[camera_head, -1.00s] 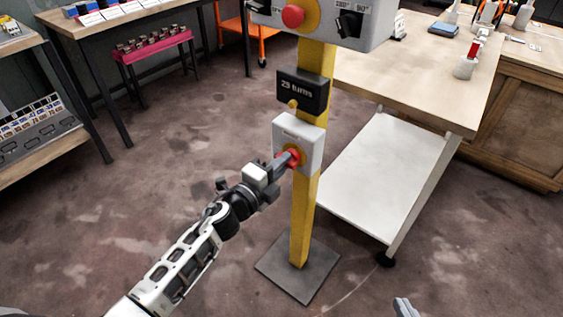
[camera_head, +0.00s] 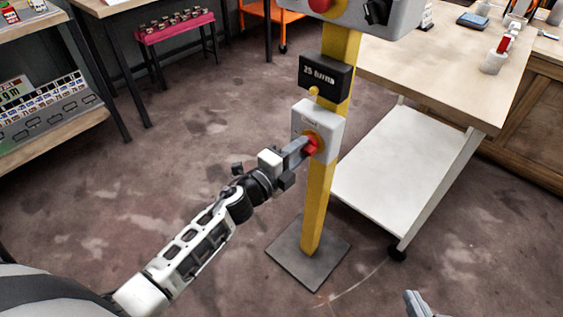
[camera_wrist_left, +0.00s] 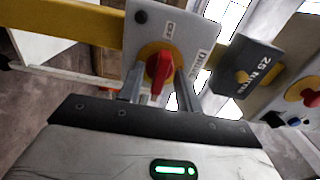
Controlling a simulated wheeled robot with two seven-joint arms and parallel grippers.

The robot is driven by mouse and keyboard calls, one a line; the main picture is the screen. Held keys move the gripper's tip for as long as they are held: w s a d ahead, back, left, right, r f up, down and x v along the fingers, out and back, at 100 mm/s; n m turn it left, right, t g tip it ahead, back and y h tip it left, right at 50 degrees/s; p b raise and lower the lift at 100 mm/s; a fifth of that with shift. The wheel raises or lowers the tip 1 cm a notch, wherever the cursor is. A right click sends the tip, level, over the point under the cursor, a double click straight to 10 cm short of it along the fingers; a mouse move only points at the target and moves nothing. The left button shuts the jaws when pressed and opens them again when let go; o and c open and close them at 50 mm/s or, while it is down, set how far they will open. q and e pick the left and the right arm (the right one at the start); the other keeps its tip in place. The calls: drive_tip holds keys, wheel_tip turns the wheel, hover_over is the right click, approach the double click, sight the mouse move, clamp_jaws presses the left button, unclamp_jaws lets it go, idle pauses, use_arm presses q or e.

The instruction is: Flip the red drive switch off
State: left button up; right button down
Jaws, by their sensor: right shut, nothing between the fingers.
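The red drive switch (camera_wrist_left: 158,72) sits on a yellow disc on a white-grey box (camera_head: 326,118) fixed to a yellow post. In the left wrist view its red handle lies between the two fingers of my left gripper (camera_wrist_left: 160,85), with gaps on both sides. In the head view my left gripper (camera_head: 297,150) reaches the switch from the left, and its fingers partly hide the red handle (camera_head: 310,147). My right gripper (camera_head: 416,302) shows only as a grey tip at the bottom edge, shut and away from the switch.
A black display (camera_head: 325,76) reading about "25 turns" is above the switch box. A larger grey control box (camera_head: 345,20) tops the post (camera_head: 317,210). A workbench (camera_head: 430,75) with a white lower shelf (camera_head: 395,165) stands close on the right. The floor left of the post is clear.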

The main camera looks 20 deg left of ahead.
use_arm(q)
drive_tip(key=v, duration=1.5)
drive_tip(key=shift+s+b, duration=0.25)
drive_tip(key=shift+b, duration=0.05)
use_arm(e)
drive_tip(key=shift+f, duration=0.1)
use_arm(q)
drive_tip(key=shift+a, duration=0.1)
